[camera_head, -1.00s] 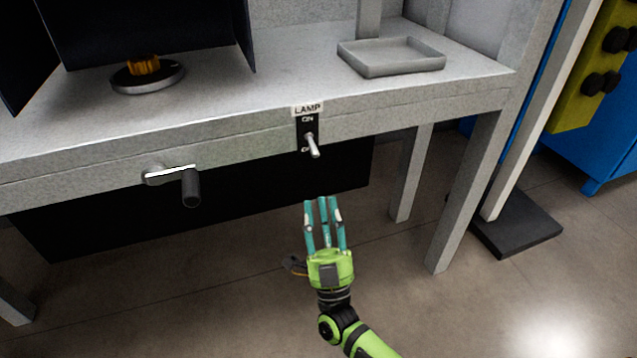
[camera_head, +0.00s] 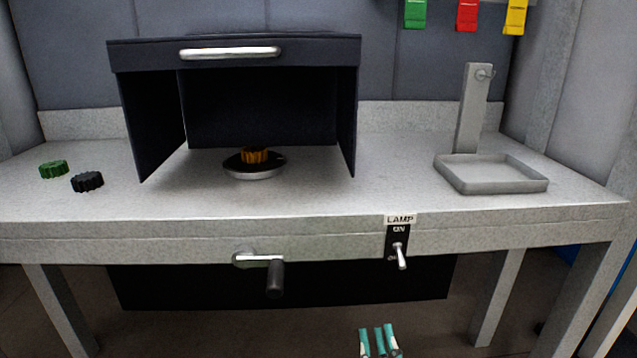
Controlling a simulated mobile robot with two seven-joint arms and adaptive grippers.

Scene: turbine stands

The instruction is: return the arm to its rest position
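My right gripper (camera_head: 379,342) shows at the bottom edge, right of centre. Only its teal fingers are in view; they are straight, apart and empty. It is below and in front of the workbench (camera_head: 320,228), clear of the lamp switch (camera_head: 401,256) and the crank handle (camera_head: 273,275). The rest of the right arm is cut off by the picture edge. My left gripper is out of view.
On the bench stands a dark open-fronted hood (camera_head: 235,62) over an orange knob-like part (camera_head: 255,156) on a round base (camera_head: 254,172). A green cap (camera_head: 53,169) and a black cap (camera_head: 88,182) lie left. A grey tray (camera_head: 490,188) stands right. Coloured tags (camera_head: 467,15) hang behind.

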